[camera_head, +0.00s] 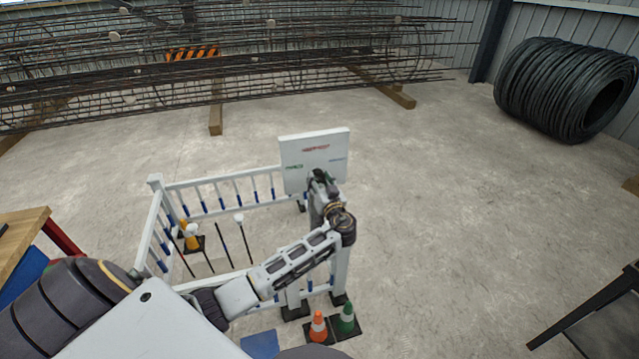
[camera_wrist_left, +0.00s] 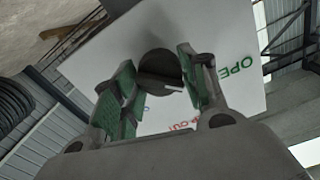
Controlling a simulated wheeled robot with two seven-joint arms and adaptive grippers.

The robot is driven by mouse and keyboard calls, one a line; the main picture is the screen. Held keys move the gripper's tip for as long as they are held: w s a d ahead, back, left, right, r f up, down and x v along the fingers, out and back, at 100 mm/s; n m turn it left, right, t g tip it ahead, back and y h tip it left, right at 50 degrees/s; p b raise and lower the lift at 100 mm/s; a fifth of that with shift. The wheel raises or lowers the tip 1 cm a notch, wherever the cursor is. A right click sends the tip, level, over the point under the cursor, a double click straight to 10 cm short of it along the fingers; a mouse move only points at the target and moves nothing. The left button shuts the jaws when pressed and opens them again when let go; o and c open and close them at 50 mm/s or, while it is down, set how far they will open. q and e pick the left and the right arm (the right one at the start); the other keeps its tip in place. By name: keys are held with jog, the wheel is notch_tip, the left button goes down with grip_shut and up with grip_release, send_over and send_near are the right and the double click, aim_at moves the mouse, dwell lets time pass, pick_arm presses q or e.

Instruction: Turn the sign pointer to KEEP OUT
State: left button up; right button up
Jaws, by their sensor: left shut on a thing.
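A white sign board (camera_head: 313,148) stands upright at the right end of a small white railing. In the head view it has red writing at the top, green writing at the left and faint bluish writing at the right. In the left wrist view the board (camera_wrist_left: 100,58) shows green OPEN letters and partly hidden red letters ending in OUT. My left gripper (camera_head: 322,177) is at the board's face, its green-padded fingers (camera_wrist_left: 158,80) shut on a dark round pointer knob (camera_wrist_left: 156,63). A short white mark on the knob lies toward the red letters. My right gripper is not in view.
The white railing (camera_head: 225,178) forms a small pen with dark rods and a yellow-and-white object inside. An orange cone (camera_head: 318,325) and a green cone (camera_head: 347,316) stand below the sign. Rebar cages and a black coil (camera_head: 550,85) lie behind.

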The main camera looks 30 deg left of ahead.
pick_arm(q)
jog(key=m, duration=0.4)
jog(key=shift+m+b, duration=0.3)
jog(key=shift+r+m+p, duration=0.1)
jog(key=shift+m+p, duration=0.25)
jog(key=shift+m, duration=1.85)
jog(key=o, duration=1.1)
jog(key=shift+c, duration=0.2)
jog(key=v, duration=1.2)
